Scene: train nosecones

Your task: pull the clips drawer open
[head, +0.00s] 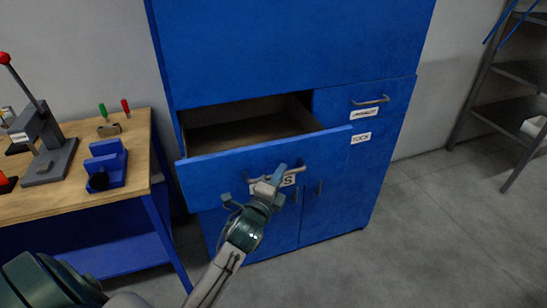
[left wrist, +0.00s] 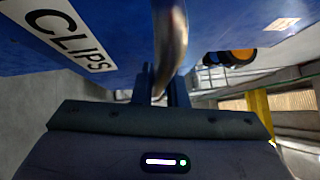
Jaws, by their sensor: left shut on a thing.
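The clips drawer (head: 220,166) sits in the upper left of the blue cabinet and stands well out from it, with its open interior showing behind the front. Its label (left wrist: 64,30) reads CLIPS in the left wrist view; in the head view my gripper partly covers it. My left gripper (head: 268,188) is shut on the drawer's metal bar handle (head: 292,171). The handle (left wrist: 170,40) also shows up close in the left wrist view, between the fingers (left wrist: 163,88). My right gripper is not in view.
Another closed drawer with a handle (head: 371,100) is right of the open one. Cabinet doors (head: 315,215) are below. A wooden workbench (head: 128,150) with a blue fixture (head: 106,166) and a lever press (head: 48,150) stands left. Grey floor (head: 420,235) is clear at right.

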